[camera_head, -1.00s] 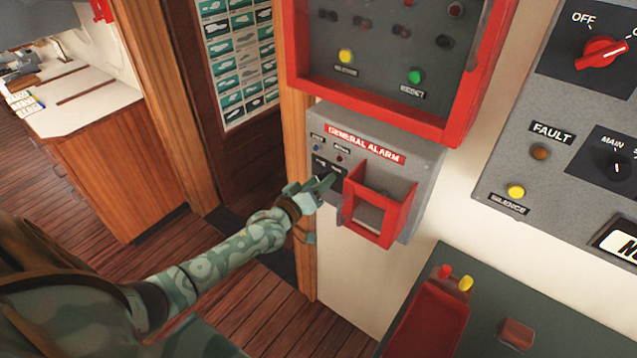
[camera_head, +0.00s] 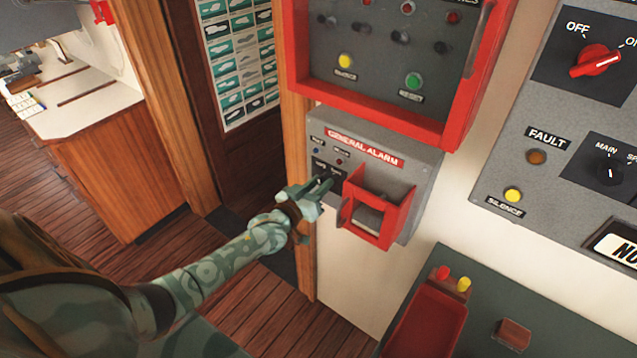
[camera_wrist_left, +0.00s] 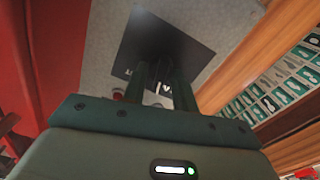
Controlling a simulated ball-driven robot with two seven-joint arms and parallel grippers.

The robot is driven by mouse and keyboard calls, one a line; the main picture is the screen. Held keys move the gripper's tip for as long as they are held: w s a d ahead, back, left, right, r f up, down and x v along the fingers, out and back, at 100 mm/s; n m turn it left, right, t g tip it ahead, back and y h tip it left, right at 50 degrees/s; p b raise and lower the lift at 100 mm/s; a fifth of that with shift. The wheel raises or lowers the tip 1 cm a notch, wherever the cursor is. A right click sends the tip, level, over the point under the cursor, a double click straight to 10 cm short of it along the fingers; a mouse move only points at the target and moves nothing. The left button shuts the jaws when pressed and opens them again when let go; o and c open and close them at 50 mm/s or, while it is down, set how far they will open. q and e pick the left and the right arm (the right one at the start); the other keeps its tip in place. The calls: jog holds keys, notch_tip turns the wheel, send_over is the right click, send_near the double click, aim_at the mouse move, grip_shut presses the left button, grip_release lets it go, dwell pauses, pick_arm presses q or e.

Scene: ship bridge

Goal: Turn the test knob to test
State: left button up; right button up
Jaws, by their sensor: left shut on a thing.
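The grey general alarm box (camera_head: 425,160) hangs on the wall, with a red guard frame (camera_head: 377,207) on its front. My left gripper (camera_head: 321,186) is at the box's small black plate, left of the red guard. In the left wrist view the black plate (camera_wrist_left: 190,56) lies straight ahead, and my left fingers (camera_wrist_left: 168,94) are shut on a small dark knob (camera_wrist_left: 160,62) at its middle. The knob is mostly hidden in shadow and behind the fingers, so its pointing direction cannot be told. My right gripper is not in view.
A red-framed panel (camera_head: 400,130) with lamps and buttons is just above the box. A grey panel (camera_head: 515,120) with a red OFF switch (camera_head: 596,62) is at right. A red tray (camera_head: 428,318) sits below. A wooden door post (camera_head: 300,130) stands close on the left.

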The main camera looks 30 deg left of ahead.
pick_arm(q)
jog(key=m, duration=0.4)
jog(key=shift+d+m+p, duration=0.1)
jog(key=shift+m+p, duration=0.2)
jog(key=shift+p, duration=0.05)
jog(key=m, duration=0.5)
dwell(0.3)
jog(key=shift+m, duration=0.3)
jog(key=o, duration=1)
jog(key=shift+c, duration=0.2)
jog(key=s+a, duration=0.1)
jog(key=s, duration=1.5)
jog(key=shift+s+p, duration=0.2)
jog(key=shift+p, duration=0.1)
